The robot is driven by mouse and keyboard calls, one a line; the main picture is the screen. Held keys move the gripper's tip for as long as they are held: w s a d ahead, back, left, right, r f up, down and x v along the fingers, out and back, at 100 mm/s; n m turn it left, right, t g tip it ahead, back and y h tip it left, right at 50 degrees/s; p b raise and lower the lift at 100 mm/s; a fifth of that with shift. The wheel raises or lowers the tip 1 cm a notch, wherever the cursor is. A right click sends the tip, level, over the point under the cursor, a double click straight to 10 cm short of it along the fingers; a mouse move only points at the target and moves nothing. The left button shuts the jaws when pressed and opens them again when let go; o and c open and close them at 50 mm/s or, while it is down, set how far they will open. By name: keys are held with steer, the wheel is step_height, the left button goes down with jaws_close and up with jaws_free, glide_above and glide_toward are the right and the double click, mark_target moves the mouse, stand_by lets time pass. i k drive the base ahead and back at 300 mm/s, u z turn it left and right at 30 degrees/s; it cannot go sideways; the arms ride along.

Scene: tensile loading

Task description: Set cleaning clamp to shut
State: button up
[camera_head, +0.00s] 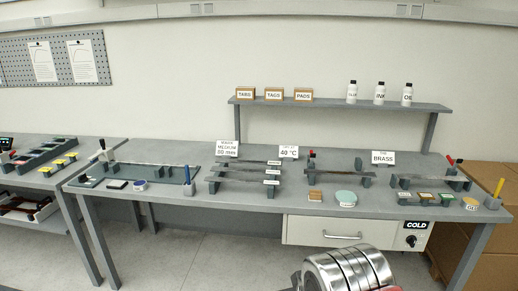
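No label names the cleaning clamp, and I cannot tell for certain which fixture it is. Several bar fixtures stand on the grey bench. The centre-right fixture (339,174) has a dark upright lever with a red tip (312,155) at its left end. The right fixture (430,179) has a red-tipped lever (451,160) at its right end. Whether any clamp is open or shut is too small to tell. My gripper is not in view; silver rounded segments of my arm show at the bottom.
A shelf (340,104) above the bench holds boxes and bottles. A drawer (340,231) and a COLD panel (414,236) are below. Floor is clear at left.

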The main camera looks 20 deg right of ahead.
mark_target(312, 156)
steer(key=z, duration=0.05)
steer(key=i, duration=2.4)
steer(key=z, duration=0.1)
